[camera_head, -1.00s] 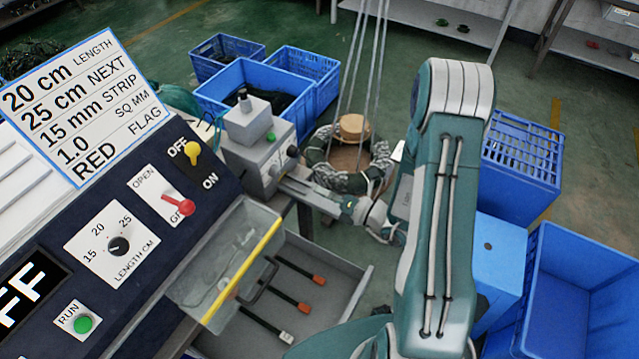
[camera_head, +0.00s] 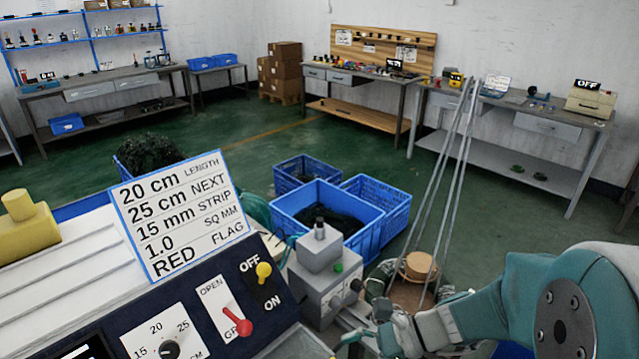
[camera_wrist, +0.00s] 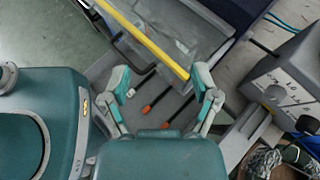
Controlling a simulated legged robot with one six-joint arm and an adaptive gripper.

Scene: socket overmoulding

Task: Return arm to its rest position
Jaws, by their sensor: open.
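My gripper (camera_wrist: 162,88) is open, its two fingers spread with nothing between them in the wrist view. Below it is a grey tray (camera_wrist: 97,72) holding several dark leads with orange or white ends (camera_wrist: 168,122). In the head view my arm (camera_head: 540,300) enters from the lower right and bends left. The gripper end (camera_head: 365,338) is low in the picture, right of the control panel and partly cut off by the bottom edge.
The panel with switches (camera_head: 235,310) and an instruction card (camera_head: 185,215) fills the lower left. A grey machine box (camera_head: 325,275) and a wire coil stand close beside the gripper. Blue crates (camera_head: 370,245) lie behind.

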